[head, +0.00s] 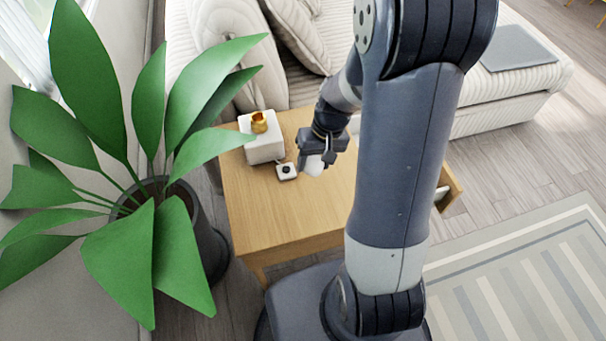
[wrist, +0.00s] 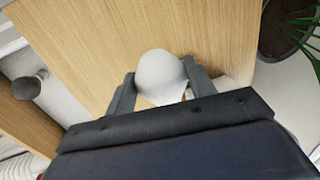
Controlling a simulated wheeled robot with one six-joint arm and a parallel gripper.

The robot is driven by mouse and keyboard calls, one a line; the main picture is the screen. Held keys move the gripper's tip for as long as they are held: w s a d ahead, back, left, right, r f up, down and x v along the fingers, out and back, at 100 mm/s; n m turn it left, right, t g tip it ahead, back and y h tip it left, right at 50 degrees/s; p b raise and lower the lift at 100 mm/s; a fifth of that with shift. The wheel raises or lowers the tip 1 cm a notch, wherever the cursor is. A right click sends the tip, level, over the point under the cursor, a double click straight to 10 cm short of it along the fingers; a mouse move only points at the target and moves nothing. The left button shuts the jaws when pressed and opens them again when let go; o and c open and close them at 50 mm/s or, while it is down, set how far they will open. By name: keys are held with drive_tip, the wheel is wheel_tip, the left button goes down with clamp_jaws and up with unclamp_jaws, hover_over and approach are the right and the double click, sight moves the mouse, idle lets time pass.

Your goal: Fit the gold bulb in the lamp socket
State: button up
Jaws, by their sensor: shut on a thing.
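My gripper (head: 318,152) is shut on a white, rounded bulb (head: 314,166) and holds it over the wooden side table. In the wrist view the bulb (wrist: 161,74) sits between the two fingers (wrist: 160,88); its base is hidden, and I see no gold on it. The lamp is a white cube (head: 263,150) at the table's back left with a gold socket (head: 260,122) on top, open upward and empty as far as I can see. The gripper is to the right of the lamp and apart from it.
A small white switch box (head: 287,171) with a black button lies between lamp and gripper. A plant (head: 150,200) leans a leaf close to the lamp. The table's drawer (head: 450,188) is open at right; a grey bulb-like thing (wrist: 27,88) is in it. The table front (head: 285,220) is clear.

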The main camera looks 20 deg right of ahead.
drive_tip(key=x, duration=0.2)
drive_tip(key=d+b+x, duration=0.1)
drive_tip(key=x, duration=0.4)
drive_tip(key=shift+d+f, duration=0.25)
drive_tip(key=shift+f, duration=0.3)
drive_tip(key=shift+f+b, duration=0.15)
drive_tip(key=shift+b, duration=0.2)
drive_tip(key=o, duration=1)
drive_tip(key=shift+c, duration=0.2)
